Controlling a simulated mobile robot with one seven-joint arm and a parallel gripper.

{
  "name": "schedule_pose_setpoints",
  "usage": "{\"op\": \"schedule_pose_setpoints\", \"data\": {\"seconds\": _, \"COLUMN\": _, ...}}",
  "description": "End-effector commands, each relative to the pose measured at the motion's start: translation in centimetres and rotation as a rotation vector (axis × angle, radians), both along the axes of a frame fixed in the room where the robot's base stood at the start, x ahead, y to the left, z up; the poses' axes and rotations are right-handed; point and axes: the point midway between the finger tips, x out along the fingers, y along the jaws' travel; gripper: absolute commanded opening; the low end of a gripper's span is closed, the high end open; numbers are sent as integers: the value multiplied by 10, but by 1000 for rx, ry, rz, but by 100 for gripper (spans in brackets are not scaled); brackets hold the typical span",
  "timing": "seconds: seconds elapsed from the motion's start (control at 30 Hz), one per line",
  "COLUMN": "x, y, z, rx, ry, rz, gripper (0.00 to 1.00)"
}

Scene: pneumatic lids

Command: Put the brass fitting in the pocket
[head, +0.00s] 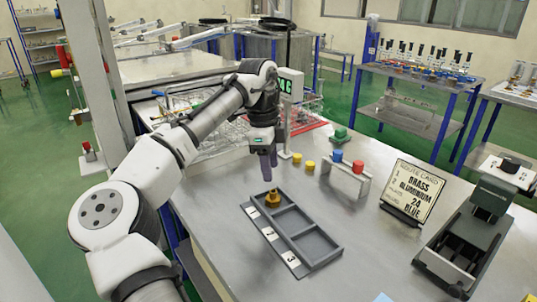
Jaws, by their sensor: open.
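The brass fitting (273,199) is a small gold-coloured piece at the far end of a grey tray (322,264). It appears to stand upright in the pocket beside label 1; I cannot tell whether it is fully seated. The tray has several pockets in a row, with white labels 1, 2 and 3 along its left edge. The nearer pockets look empty. My gripper (269,176) points down just above the brass fitting. Its fingers are open, with the fitting's top below the tips. A small gap seems to separate them.
Two yellow pieces (303,163), a rack with a blue and a red cap (346,173) and a green block (341,135) stand behind the tray. A route card (411,191) and a dark grey device (468,240) stand to the right. Bench between tray and card is clear.

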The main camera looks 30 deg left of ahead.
Motion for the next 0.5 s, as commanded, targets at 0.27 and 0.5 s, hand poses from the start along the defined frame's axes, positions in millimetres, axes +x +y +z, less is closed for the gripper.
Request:
{"op": "schedule_pose_setpoints", "data": {"seconds": 0.27, "x": -1, "y": 3, "z": 33, "rx": -1, "ry": -1, "rz": -2, "gripper": 46}}
{"op": "schedule_pose_setpoints", "data": {"seconds": 0.5, "x": -2, "y": 4, "z": 35, "rx": 0, "ry": 1, "rz": -1, "gripper": 46}}
